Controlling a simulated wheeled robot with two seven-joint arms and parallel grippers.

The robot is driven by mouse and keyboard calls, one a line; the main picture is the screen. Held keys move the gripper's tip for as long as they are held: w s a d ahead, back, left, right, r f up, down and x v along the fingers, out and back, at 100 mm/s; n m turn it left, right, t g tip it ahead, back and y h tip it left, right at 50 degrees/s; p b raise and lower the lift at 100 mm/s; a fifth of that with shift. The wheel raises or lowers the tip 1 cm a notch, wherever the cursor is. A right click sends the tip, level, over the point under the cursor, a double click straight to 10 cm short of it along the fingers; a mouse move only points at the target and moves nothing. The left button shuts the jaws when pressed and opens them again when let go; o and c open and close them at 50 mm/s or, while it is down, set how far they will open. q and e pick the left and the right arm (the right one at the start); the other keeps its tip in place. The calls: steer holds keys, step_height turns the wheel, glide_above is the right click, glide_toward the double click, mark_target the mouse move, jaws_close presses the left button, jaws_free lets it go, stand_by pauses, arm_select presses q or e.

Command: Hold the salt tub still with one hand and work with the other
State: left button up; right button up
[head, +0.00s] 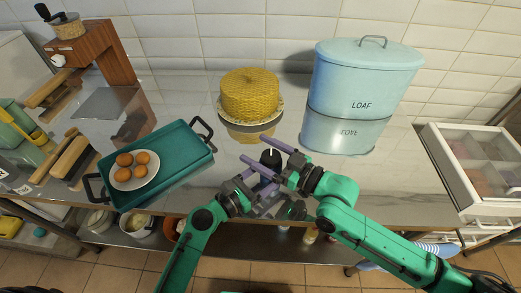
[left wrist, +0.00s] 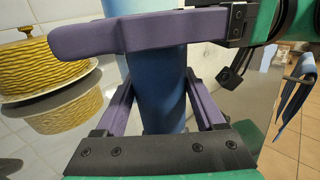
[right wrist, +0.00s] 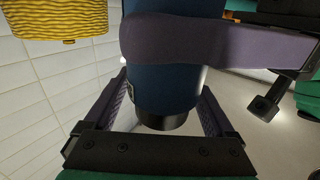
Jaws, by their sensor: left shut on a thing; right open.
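The salt tub is a dark blue cylinder in the left wrist view (left wrist: 160,95) and the right wrist view (right wrist: 160,80). Its black lid (head: 270,158) shows between my grippers in the head view; its body is mostly hidden there. My left gripper (head: 260,188) is shut on the tub, with one finger on each side. My right gripper (head: 263,160) is open, its fingers on either side of the tub near the black lid (right wrist: 168,122). A purple finger crosses in front of the tub in each wrist view.
A yellow woven cake cover (head: 249,95) stands behind the grippers, and a blue LOAF bin (head: 362,85) at back right. A teal tray (head: 185,155) with a plate of eggs (head: 135,180) lies left. A white divided box (head: 450,180) stands right. The steel counter between is clear.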

arm_select(q)
steer(key=shift+f, duration=0.1)
arm_select(e)
steer(key=v, duration=1.2)
arm_select(q)
steer(key=o, duration=1.5)
arm_select(e)
steer(key=shift+f, duration=0.1)
arm_select(q)
steer(key=shift+a, duration=0.1)
steer(key=v, duration=1.1)
steer(key=shift+s+a, duration=0.3)
steer(key=shift+s, duration=0.05)
